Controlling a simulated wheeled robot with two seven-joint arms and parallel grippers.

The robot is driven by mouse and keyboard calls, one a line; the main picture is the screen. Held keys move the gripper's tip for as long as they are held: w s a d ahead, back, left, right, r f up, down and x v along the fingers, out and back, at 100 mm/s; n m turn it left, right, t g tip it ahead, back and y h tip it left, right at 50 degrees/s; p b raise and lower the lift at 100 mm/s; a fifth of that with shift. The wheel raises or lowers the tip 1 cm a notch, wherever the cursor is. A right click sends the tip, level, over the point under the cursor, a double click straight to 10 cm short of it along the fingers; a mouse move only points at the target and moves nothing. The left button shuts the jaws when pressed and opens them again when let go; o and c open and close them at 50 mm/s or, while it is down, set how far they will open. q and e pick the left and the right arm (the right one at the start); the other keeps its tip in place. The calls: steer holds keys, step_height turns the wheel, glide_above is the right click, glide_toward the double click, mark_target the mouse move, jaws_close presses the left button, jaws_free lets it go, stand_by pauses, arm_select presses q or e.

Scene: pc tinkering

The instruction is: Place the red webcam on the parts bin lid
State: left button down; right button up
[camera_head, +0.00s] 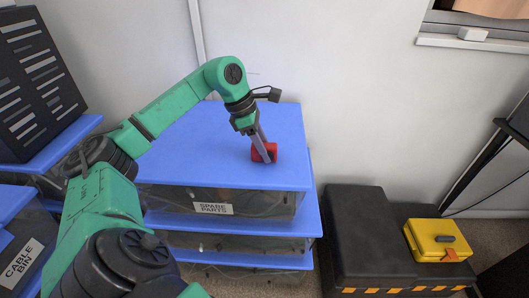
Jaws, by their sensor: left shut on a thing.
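The red webcam (271,153) is a small red block at the right part of the blue parts bin lid (200,165). My left gripper (263,152) points down and is shut on the webcam. The webcam is at or just above the lid; I cannot tell whether it touches. The lid tops a stack of clear bins, the upper one labelled "SPARE PARTS". The gripper's fingers cover part of the webcam. My right gripper is not in view.
A black toolbox (358,235) with a yellow case (440,240) on it stands at the right. A bin labelled "CABLE BIN" (18,262) and a black slotted box (38,85) are at the left. A wall (340,90) rises behind. The lid around the webcam is clear.

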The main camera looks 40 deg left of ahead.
arm_select(q)
steer(key=c, duration=0.5)
jaws_free()
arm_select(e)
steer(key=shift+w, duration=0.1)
arm_select(q)
steer(key=shift+r, duration=0.15)
steer(key=p+v, duration=0.3)
steer(key=v, duration=0.9)
steer(key=shift+w, duration=0.1)
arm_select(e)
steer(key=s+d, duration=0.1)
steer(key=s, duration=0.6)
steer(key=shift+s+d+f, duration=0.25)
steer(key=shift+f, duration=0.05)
